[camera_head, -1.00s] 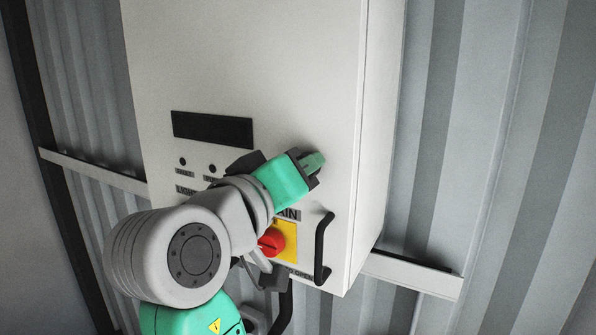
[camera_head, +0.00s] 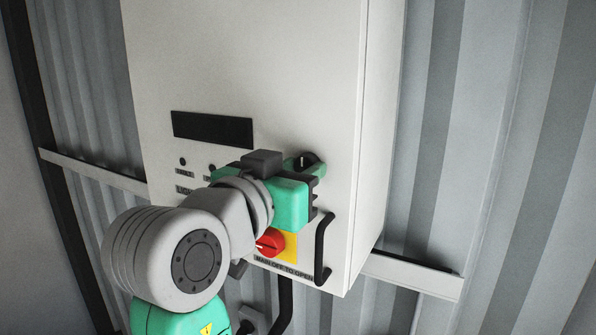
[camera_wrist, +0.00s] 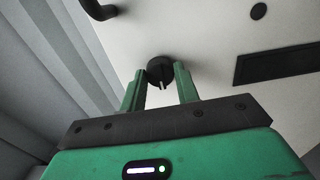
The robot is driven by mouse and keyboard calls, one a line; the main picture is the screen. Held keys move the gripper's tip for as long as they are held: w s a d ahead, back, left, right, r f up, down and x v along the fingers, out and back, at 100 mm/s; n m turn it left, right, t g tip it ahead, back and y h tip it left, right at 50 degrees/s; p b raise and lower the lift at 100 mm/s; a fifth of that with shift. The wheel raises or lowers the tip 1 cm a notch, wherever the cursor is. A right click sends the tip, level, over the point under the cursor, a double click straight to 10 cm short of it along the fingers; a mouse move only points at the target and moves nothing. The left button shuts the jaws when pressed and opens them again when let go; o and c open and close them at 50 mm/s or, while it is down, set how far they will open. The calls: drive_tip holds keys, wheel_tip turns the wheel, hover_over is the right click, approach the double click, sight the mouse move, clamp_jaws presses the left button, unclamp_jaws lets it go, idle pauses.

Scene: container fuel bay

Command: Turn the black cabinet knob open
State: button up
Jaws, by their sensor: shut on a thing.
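The black cabinet knob (camera_head: 308,157) is round with a pale pointer mark. It sits on the white cabinet door (camera_head: 260,60), above the door handle. The pale mark points down toward the gripper body there. The fingers cover the knob's sides.
A black door handle (camera_head: 321,250) stands out at the lower right. A red rotary switch (camera_head: 270,241) on a yellow plate (camera_head: 290,245) is just below my gripper. A dark display panel (camera_head: 212,129) is at upper left. The corrugated wall (camera_head: 480,120) lies right of the cabinet.

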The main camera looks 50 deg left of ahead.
idle(0.5)
drive_tip(key=o, duration=1)
drive_tip(key=b+v, duration=0.2)
drive_tip(key=v, duration=0.5)
drive_tip(key=shift+s+d, duration=0.1)
drive_tip(key=shift+s, duration=0.3)
drive_tip(key=w+d+r+m+t+h+p, duration=0.1)
drive_tip(key=w+d+t+p, duration=0.3)
drive_tip(key=d, duration=0.8)
drive_tip(key=s+d+t+h, duration=0.1)
drive_tip(key=d, duration=0.5)
drive_tip(key=s+d+r+m+t+h+p, duration=0.1)
drive_tip(key=s+d, duration=0.1)
drive_tip(key=d, duration=0.4)
drive_tip(key=s+d+r+m+t+h, duration=0.1)
drive_tip(key=d, duration=0.5)
drive_tip(key=shift+s+r+t+h+p, duration=0.15)
drive_tip(key=shift+r+t+h+p, duration=0.15)
drive_tip(key=shift+t+h, duration=0.1)
